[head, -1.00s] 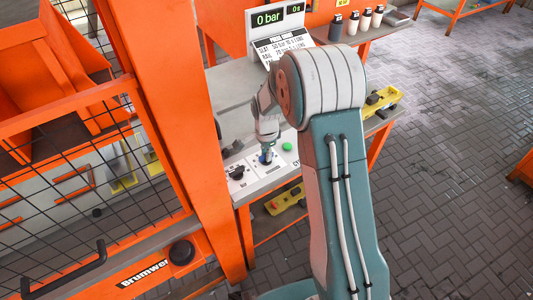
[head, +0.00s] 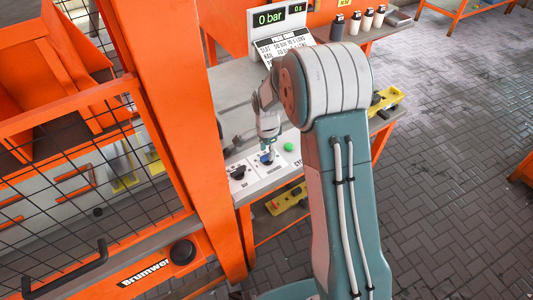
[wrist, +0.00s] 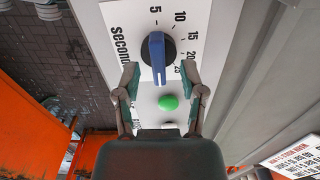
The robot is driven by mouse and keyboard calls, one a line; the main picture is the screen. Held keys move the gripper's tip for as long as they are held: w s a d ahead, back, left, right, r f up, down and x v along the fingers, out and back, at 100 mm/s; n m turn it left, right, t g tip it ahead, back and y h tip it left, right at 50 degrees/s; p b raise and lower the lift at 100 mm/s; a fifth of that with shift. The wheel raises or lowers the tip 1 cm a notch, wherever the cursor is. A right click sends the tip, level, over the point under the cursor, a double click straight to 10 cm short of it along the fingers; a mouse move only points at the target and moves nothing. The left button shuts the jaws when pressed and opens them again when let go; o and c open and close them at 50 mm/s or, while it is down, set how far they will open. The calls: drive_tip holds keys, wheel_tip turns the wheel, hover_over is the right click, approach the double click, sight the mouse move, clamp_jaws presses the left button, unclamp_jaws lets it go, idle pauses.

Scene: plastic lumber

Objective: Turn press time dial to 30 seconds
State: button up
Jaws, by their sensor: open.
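The press time dial (wrist: 152,58) is a round black knob with a blue bar handle, on a white plate marked "seconds". In the wrist view the numbers 5, 10, 15, 20 and 25 run clockwise from its top to its lower right; no 30 mark is legible. The blue bar stands nearly upright in the picture, its narrower end down. In the head view the dial (head: 267,158) is partly hidden under my gripper (head: 269,152).
A green button (wrist: 168,103) sits close to the dial, between my fingers' bases in the wrist view. A black bar dial (head: 238,172) is left of it. The display (head: 279,17) reads 0 bar and 0 s. An orange press frame (head: 165,120) stands close on the left.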

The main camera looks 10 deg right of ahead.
sight(267, 155)
wheel_tip(267, 155, up, 10)
drive_tip(key=shift+a+r, duration=0.15)
idle(0.5)
drive_tip(key=s+r+n+t, duration=0.3)
drive_tip(key=s+r+n, duration=0.4)
drive_tip(key=s+r, duration=0.6)
drive_tip(key=s+r+n+t, duration=0.1)
drive_tip(key=s+n, duration=0.6)
drive_tip(key=s, duration=0.7)
drive_tip(key=shift+s+d+r+n+t, duration=0.2)
drive_tip(key=shift+s+r+n+t, duration=0.15)
drive_tip(key=shift+t, duration=0.45)
drive_tip(key=shift+f, duration=0.1)
